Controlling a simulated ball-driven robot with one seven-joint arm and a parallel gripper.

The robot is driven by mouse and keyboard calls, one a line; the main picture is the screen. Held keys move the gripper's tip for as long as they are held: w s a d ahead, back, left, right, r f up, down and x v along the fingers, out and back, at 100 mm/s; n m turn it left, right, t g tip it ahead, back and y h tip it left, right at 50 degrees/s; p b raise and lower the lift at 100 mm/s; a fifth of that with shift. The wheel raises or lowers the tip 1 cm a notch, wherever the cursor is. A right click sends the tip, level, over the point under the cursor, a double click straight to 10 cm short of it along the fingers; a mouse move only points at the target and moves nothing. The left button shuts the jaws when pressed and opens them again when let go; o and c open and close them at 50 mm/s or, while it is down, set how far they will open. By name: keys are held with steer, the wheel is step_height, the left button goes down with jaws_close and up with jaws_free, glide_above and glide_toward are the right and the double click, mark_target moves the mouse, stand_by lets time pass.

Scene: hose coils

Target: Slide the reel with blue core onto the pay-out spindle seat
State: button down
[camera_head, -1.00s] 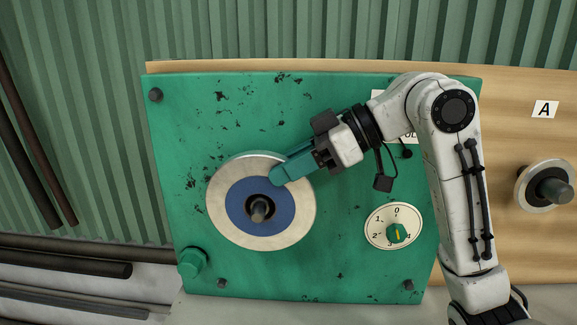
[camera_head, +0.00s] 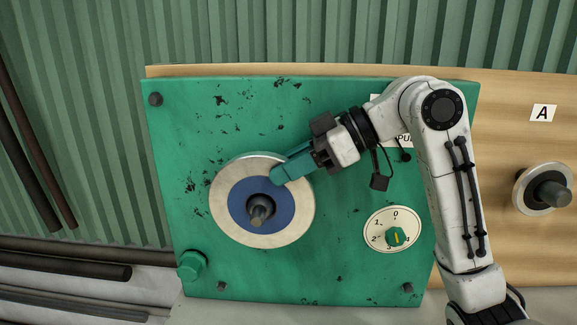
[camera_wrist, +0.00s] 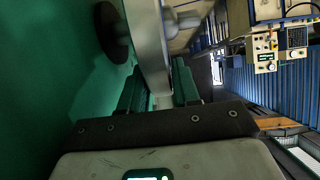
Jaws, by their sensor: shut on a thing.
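The reel (camera_head: 228,217) is a pale metal disc with a blue core (camera_head: 243,213), facing me on the green panel. The dark spindle (camera_head: 259,212) of the seat sticks out through the hole in the blue core. My gripper (camera_head: 285,172) is shut on the reel's upper right edge, with its teal fingers across the rim. In the wrist view the reel (camera_wrist: 148,40) stands edge-on between my fingers (camera_wrist: 158,92). Behind it a dark round flange (camera_wrist: 113,32) shows near the green surface. How far the reel sits along the spindle is hard to tell in the head view.
The green panel (camera_head: 330,255) carries a dial (camera_head: 393,231) at lower right and a green knob (camera_head: 191,264) at lower left. A second spindle (camera_head: 550,193) with a pale disc is on the wooden board at right, under label A (camera_head: 542,112). Dark pipes (camera_head: 70,262) lie at left.

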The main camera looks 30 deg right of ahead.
steer(key=shift+r, duration=0.15)
steer(key=c, duration=0.8)
jaws_free()
steer(key=shift+o, duration=0.3)
steer(key=shift+f, duration=0.25)
steer(key=shift+s+d+r, duration=0.1)
steer(key=shift+d+r, duration=0.1)
steer(key=shift+r, duration=0.05)
steer(key=shift+p+v, duration=0.65)
steer(key=shift+v, duration=0.15)
steer(key=shift+p+v, duration=0.65)
steer(key=shift+v, duration=0.5)
